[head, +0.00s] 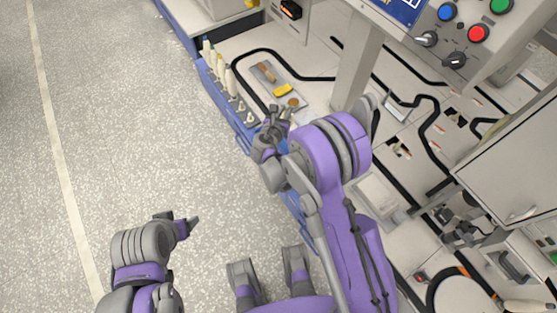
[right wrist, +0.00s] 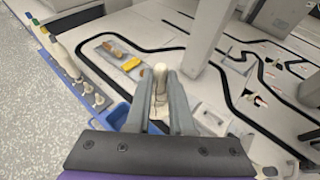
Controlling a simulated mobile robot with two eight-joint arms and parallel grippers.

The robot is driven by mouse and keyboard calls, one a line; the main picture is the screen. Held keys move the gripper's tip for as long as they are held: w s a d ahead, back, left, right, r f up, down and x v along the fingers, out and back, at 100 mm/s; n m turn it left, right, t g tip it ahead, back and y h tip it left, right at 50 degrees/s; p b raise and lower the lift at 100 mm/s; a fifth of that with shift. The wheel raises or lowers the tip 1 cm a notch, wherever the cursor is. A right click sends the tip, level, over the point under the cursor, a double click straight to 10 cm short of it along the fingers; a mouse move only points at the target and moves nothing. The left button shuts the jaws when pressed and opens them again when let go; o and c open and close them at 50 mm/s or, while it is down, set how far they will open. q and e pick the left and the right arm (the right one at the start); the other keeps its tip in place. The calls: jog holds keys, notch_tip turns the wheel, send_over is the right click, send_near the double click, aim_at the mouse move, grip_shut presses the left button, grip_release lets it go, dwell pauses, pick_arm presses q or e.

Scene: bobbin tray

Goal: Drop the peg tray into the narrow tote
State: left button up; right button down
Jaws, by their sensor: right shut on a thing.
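My right gripper (head: 277,118) is shut on a pale, upright, peg-like thing, which shows between the fingers in the right wrist view (right wrist: 160,82). Its lower part is hidden by the fingers. A flat grey tray (head: 268,84) with a brown piece and a yellow piece lies on the bench just beyond the gripper; it also shows in the right wrist view (right wrist: 103,45). I cannot tell which thing is the peg tray. A blue container (right wrist: 118,115), perhaps the narrow tote, shows partly beneath the gripper. My left gripper (head: 186,226) is over the floor, apart from these things.
A pale post (head: 356,70) and a control panel (head: 460,30) stand to the right. The speckled floor (head: 120,130) at left is clear.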

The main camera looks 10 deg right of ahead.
pick_arm(q)
notch_tip(320, 180, down, 11)
jog(key=b, duration=0.7)
jog(key=shift+w+b, duration=0.25)
jog(key=shift+b, duration=0.05)
pick_arm(e)
notch_tip(320, 180, down, 20)
jog(key=w+m+g+h, duration=0.1)
jog(key=w+m+h, duration=0.1)
jog(key=shift+a, duration=0.4)
pick_arm(q)
jog(key=shift+r, duration=0.15)
pick_arm(e)
jog(key=shift+f, duration=0.1)
jog(key=c, duration=0.7)
grip_release()
pick_arm(q)
jog(key=shift+s+r+p, duration=0.1)
jog(key=shift+r+p, duration=0.55)
jog(key=shift+r, duration=0.05)
pick_arm(e)
jog(key=v, duration=1.1)
jog(key=shift+w+r, duration=0.15)
jog(key=shift+r, duration=0.1)
